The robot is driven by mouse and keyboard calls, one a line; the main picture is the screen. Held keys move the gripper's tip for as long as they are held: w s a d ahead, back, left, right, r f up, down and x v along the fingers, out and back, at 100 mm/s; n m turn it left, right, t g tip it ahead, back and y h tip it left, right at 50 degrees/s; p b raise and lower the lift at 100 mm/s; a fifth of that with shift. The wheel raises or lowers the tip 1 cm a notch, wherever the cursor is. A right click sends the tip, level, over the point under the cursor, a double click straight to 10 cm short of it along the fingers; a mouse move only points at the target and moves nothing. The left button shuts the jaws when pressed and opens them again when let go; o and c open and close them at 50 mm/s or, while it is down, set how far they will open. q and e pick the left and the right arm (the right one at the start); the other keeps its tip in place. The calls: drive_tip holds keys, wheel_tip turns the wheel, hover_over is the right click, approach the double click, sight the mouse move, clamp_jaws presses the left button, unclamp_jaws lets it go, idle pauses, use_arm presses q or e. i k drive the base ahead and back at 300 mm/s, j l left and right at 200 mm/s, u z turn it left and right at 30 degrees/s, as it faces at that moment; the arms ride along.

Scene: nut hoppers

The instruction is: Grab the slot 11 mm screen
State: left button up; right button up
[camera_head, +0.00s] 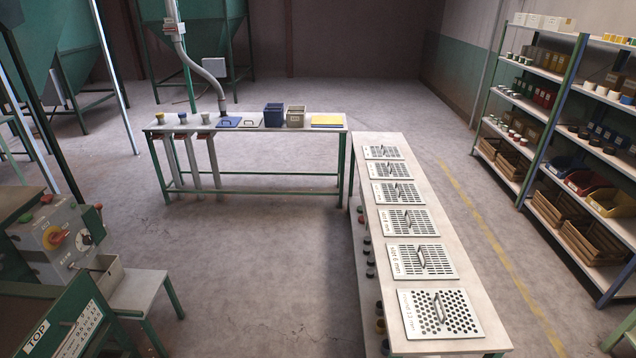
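Several flat metal screens with handles lie in a row on the long white table (370,212) at right of centre. The nearest screen (466,318) has round holes and a label ending in "mm". The screen behind it (436,270) has slots and a label that seems to read "slot 6 mm". Farther back lie a slotted third screen (428,229), a fourth screen (414,200), a fifth screen (402,176) and the farthest screen (395,157). The far labels are too small to read, so I cannot tell which is the slot 11 mm screen. Neither gripper is in view.
A second table (300,133) at the back holds blue and beige bins. Shelves (560,100) with boxes stand at right. A control box (58,240) and a green machine part (75,335) are at left. Open floor (250,270) lies left of the screen table.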

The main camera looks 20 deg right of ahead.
sight(384, 193)
drive_tip(key=i+j+u, duration=0.1)
drive_tip(key=i, duration=0.85)
drive_tip(key=i+l+z, duration=0.15)
drive_tip(key=i+z, duration=0.6)
drive_tip(key=i, duration=0.15)
drive_tip(key=i+j+z, duration=0.15)
drive_tip(key=i+z, duration=0.25)
drive_tip(key=i+l+z, duration=0.15)
drive_tip(key=z, duration=0.2)
drive_tip(key=i+l+z, duration=0.1)
drive_tip(key=i+z, duration=0.25)
drive_tip(key=k, duration=0.05)
